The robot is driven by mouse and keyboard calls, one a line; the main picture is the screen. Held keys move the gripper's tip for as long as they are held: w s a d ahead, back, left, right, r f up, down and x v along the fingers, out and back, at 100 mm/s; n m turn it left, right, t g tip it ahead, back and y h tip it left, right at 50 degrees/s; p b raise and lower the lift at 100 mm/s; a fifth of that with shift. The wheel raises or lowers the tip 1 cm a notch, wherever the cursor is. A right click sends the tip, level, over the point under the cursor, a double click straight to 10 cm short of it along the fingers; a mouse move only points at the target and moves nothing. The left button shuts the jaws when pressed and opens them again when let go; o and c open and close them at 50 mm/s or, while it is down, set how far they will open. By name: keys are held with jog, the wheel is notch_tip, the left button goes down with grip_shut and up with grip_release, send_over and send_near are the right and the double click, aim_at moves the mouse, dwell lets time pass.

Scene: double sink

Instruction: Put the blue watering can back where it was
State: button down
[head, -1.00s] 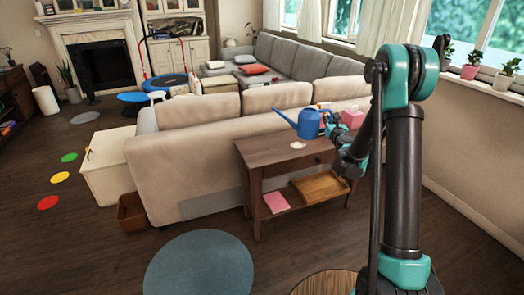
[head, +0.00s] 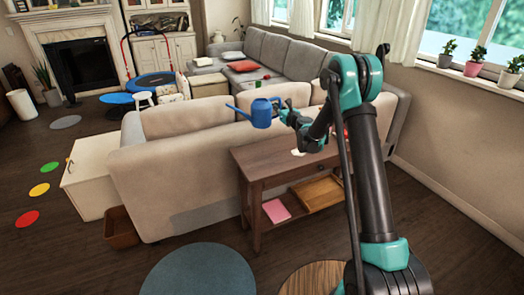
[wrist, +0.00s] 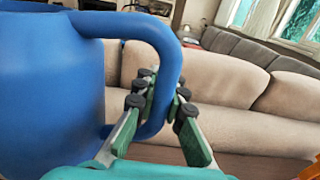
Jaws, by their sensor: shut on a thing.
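The blue watering can (head: 262,113) is in the air in the head view, above the left part of the brown console table (head: 262,167) and in front of the sofa back. Its spout points left. My gripper (head: 284,113) is at its right side, shut on the handle. In the wrist view the can (wrist: 50,85) fills the left side, and my gripper's fingers (wrist: 160,105) close around the lower part of its looped handle. The can looks roughly upright and clear of the tabletop.
A white patch (head: 298,152) lies on the tabletop. A pink item (head: 276,211) and a wooden tray (head: 318,190) are on the lower shelf. The beige sofa (head: 170,165) stands right behind the table. A white cabinet (head: 92,172) and brown bin (head: 121,228) are at left.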

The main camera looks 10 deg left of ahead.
notch_tip(320, 180, down, 20)
jog(key=shift+r, duration=0.25)
dwell(0.3)
jog(key=shift+f, duration=0.1)
jog(key=c, duration=1.6)
grip_release()
